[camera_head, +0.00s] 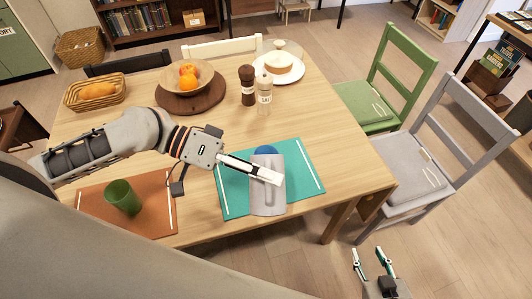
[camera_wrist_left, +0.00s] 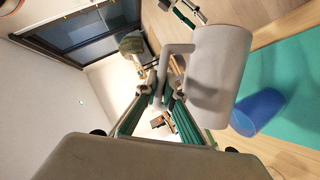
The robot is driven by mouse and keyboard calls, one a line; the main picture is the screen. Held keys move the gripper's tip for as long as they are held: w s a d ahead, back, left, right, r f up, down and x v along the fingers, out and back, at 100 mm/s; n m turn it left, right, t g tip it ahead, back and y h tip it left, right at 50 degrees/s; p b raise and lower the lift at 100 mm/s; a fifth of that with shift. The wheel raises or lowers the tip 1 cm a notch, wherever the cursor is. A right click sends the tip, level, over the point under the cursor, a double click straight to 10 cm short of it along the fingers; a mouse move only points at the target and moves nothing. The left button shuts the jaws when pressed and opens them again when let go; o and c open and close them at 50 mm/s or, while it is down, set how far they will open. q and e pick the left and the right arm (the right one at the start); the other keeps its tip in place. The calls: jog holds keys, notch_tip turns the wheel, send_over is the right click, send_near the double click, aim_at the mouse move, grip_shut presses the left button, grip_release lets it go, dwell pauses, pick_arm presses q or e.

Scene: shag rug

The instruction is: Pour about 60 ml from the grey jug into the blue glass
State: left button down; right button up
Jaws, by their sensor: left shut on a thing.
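My left gripper (camera_head: 272,178) is shut on the handle of the grey jug (camera_head: 267,204). In the left wrist view the fingers (camera_wrist_left: 165,88) close on the handle, and the jug (camera_wrist_left: 220,75) is tipped far over, near level, above the table. The blue glass (camera_head: 265,150) stands on the teal mat at the jug's far end, partly hidden by the jug. In the left wrist view the glass (camera_wrist_left: 258,112) is upright beside the jug's lower end. I cannot see any liquid. My right gripper (camera_head: 374,263) is open and empty, off the table at the lower right.
The teal mat (camera_head: 309,176) lies under the jug and glass. A green cup (camera_head: 123,198) stands on an orange mat (camera_head: 160,222) at left.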

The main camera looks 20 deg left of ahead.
aim_at(267, 160)
pick_arm(q)
jog(key=shift+w+r, duration=0.25)
jog(key=shift+r, duration=0.1)
jog(key=shift+w+a+r+n, duration=0.1)
jog(key=shift+w+r+n, duration=0.2)
jog(key=shift+n, duration=0.2)
jog(key=shift+w+a+r+g+h, duration=0.1)
jog(key=shift+w+r+g+h, duration=0.1)
jog(key=shift+r+g+h, duration=0.1)
jog(key=shift+w, duration=0.1)
jog(key=shift+w+a+r+n, duration=0.1)
jog(key=shift+n, duration=0.2)
jog(key=shift+w+r, duration=0.15)
dwell(0.9)
jog(key=shift+w+a, duration=0.1)
dwell(0.6)
